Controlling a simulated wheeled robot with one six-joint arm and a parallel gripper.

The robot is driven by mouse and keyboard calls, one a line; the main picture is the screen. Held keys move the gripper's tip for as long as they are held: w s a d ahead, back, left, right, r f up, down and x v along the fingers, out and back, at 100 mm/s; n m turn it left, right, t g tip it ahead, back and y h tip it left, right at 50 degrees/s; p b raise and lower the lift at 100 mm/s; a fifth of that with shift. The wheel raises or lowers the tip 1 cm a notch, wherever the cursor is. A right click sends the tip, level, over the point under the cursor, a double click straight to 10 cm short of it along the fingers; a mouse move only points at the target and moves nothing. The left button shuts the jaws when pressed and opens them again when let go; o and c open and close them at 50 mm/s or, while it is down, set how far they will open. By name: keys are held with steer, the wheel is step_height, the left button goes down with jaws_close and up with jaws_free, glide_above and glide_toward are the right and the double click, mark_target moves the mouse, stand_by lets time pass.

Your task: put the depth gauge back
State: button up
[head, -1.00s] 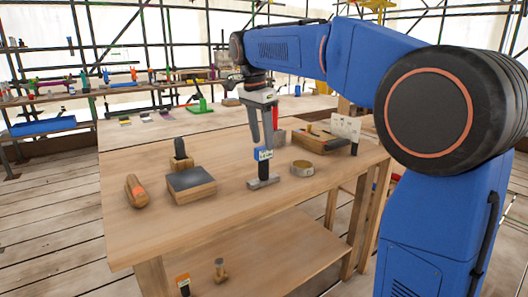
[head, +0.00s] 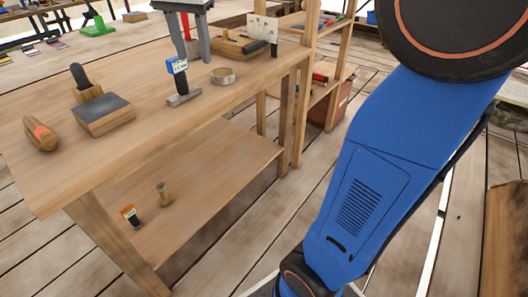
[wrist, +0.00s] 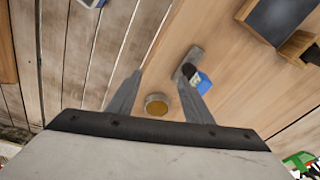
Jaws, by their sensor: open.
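The depth gauge, which I take to be the upright tool with a blue, labelled body (head: 177,66) and a flat grey base, stands on the wooden workbench (head: 130,120). It also shows in the wrist view (wrist: 203,80), beside the right finger, which overlaps part of it. My gripper (head: 194,57) is open and empty. It is above the bench, up and to the right of the gauge in the head view. In the wrist view its two fingers (wrist: 162,80) are spread wide, with bare wood between their tips.
A round tin (head: 223,75) stands right of the gauge. A dark-topped wooden block (head: 104,113), a brown handle-like piece (head: 41,134) and a black-handled tool (head: 82,80) lie left. A wooden tray (head: 240,46) is at the back right. The lower shelf holds an orange-labelled item (head: 131,215).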

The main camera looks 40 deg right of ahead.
steer(key=s+d+f+n+t, duration=0.1)
steer(key=s+f+n, duration=0.4)
steer(key=s+f, duration=0.6)
steer(key=s+d+f+n+t+y, duration=0.1)
steer(key=s+f+n, duration=0.4)
steer(key=s+f, duration=0.7)
steer(key=s+d+t, duration=0.1)
steer(key=d, duration=0.1)
steer(key=shift+s+d+n, duration=0.3)
steer(key=shift+s+d, duration=0.05)
